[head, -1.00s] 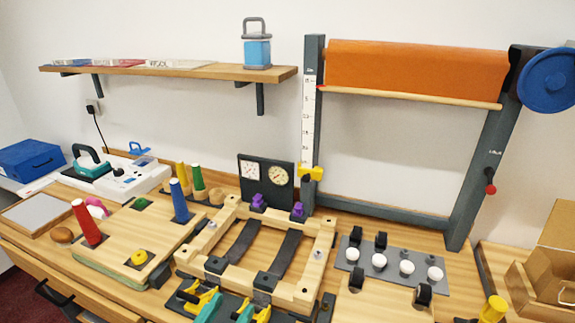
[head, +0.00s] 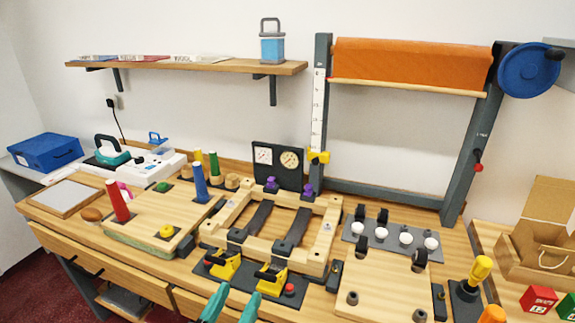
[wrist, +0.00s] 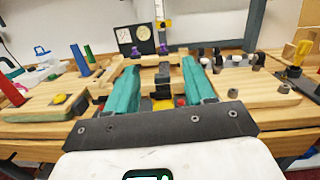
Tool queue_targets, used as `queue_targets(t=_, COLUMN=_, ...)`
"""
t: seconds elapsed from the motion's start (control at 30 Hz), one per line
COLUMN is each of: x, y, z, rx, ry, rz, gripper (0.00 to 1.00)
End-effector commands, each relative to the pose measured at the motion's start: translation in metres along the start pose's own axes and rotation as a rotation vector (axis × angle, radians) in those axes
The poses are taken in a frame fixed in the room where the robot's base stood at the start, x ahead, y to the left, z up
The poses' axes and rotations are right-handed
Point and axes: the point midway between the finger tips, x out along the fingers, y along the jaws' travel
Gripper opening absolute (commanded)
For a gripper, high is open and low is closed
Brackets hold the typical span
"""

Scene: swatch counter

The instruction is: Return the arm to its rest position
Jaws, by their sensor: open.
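My gripper (head: 232,308) shows at the bottom edge of the head view as two teal fingertips, set apart with nothing between them. In the wrist view the two teal fingers (wrist: 162,92) reach forward from a dark bar, open and empty. Past them is the wooden frame (head: 329,222) on the counter. Two yellow toggle clamps, one left (head: 226,265) and one right (head: 271,278), stand on a dark strip at the frame's front side. The fingertips appear in front of this strip in the head view. The rest of my arm is out of the head view.
A board with thread cones, such as a red one (head: 117,201), lies left of the frame. A grey plate with white knobs (head: 405,238) is at right. A yellow-topped lever (head: 481,268) stands further right. An orange roll (head: 410,65) hangs above. Red floor (head: 30,285) shows at lower left.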

Motion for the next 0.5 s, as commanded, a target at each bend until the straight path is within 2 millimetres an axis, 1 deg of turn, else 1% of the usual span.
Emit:
queue_targets(t=0.27, x=0.024, y=-0.015, z=0.023, rx=-0.139, ry=-0.182, rz=0.044, gripper=0.53)
queue_targets(t=0.37, x=0.033, y=-0.021, z=0.034, rx=-0.222, ry=-0.272, rz=0.066, gripper=0.53)
queue_targets(t=0.47, x=0.041, y=-0.029, z=0.044, rx=-0.335, ry=-0.378, rz=0.093, gripper=0.53)
queue_targets(t=0.5, x=0.044, y=-0.032, z=0.048, rx=-0.396, ry=-0.427, rz=0.107, gripper=0.53)
